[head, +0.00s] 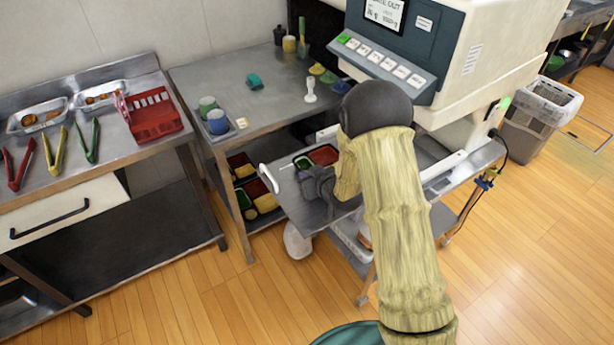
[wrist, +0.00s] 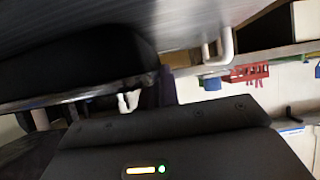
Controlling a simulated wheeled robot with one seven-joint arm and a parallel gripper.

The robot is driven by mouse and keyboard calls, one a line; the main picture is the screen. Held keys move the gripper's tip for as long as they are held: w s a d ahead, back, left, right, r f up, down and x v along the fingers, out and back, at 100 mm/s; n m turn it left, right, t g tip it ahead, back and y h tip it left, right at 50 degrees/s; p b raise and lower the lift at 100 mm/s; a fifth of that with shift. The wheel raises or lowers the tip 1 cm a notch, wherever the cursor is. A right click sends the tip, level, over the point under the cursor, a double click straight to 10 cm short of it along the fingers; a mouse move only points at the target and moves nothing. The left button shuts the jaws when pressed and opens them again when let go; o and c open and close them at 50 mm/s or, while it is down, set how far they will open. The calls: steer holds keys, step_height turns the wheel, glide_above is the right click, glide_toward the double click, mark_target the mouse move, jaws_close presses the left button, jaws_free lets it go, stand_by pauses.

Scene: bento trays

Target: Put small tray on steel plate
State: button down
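A steel plate (head: 285,190) with a white handle (head: 268,178) sits low in front of the machine, partly hidden by my arm. A small tray with green and red parts (head: 322,155) shows at its far side, beside my gripper; I cannot tell whether it rests on the plate. My gripper (head: 318,185) is a dark grey shape over the plate, partly hidden by my arm. In the wrist view a blurred grey metal surface (wrist: 130,22) fills the top, close to a dark finger. I cannot see whether my gripper is open or shut.
A wrapping machine (head: 455,60) stands at the right. A steel table (head: 230,85) with cups (head: 217,121) is behind. The lower shelf holds several food trays (head: 243,170). The left table has tongs (head: 55,150), two trays and a red rack (head: 155,115). Floor (head: 200,300) is clear.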

steer(key=shift+f, duration=0.2)
steer(key=c, duration=1.6)
jaws_free()
steer(key=shift+r, duration=0.1)
steer(key=shift+c, duration=0.2)
steer(key=shift+r, duration=0.15)
steer(key=v, duration=1.2)
steer(key=shift+s, duration=0.1)
